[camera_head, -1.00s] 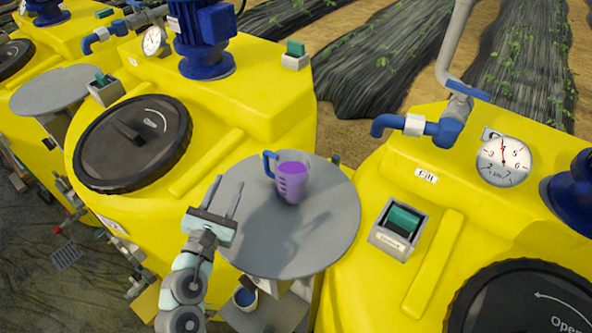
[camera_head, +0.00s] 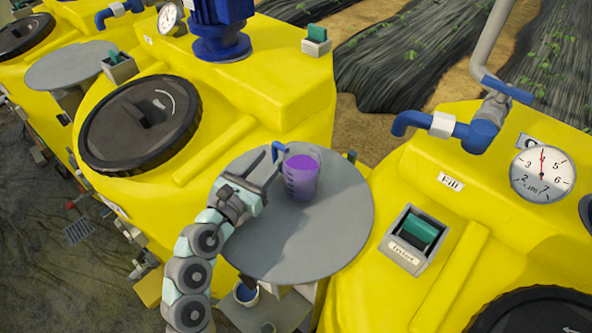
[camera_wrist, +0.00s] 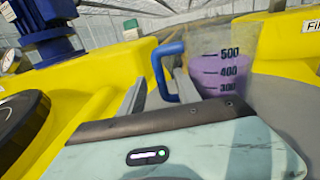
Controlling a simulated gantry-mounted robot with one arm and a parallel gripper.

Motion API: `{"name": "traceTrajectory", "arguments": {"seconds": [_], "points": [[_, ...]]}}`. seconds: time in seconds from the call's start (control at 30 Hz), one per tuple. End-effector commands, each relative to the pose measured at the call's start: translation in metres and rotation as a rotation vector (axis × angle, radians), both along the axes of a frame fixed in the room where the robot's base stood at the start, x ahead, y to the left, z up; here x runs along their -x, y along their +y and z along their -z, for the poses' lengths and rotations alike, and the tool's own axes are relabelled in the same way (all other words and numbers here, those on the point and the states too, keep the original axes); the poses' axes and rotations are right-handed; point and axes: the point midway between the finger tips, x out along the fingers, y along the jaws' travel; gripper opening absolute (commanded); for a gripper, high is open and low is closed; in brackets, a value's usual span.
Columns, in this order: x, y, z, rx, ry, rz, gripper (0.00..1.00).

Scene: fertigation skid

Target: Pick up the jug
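The jug (camera_head: 302,180) is a clear measuring jug with purple liquid and a blue handle (camera_head: 279,151). It stands upright on the round grey table (camera_head: 270,245). In the wrist view the jug (camera_wrist: 222,62) shows marks of 300, 400 and 500, and its handle (camera_wrist: 160,72) faces my gripper. My gripper (camera_head: 268,168) is at the jug's left, on the handle side. In the wrist view the fingers of my gripper (camera_wrist: 158,88) are apart, with the handle between or just beyond their tips. I cannot tell whether they touch it.
Yellow tanks stand on both sides of the table, one with a black lid (camera_head: 140,124). A switch box (camera_head: 413,238) and a gauge (camera_head: 542,174) are at the right. A blue pipe elbow (camera_head: 440,127) juts out behind right. The table's front is bare.

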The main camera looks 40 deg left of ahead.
Motion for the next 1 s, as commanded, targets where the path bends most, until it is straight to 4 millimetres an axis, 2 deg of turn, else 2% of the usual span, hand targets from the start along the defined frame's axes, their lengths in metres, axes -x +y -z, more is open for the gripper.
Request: {"name": "traceTrajectory", "arguments": {"seconds": [0.2,0.53,1.0], "points": [[-0.029,0.003,-0.002,-0.001,0.0,0.003,0.39],[-0.035,0.005,-0.001,-0.001,0.0,-0.001,0.39],[-0.035,0.005,-0.001,-0.001,-0.001,0.0,0.01]]}}
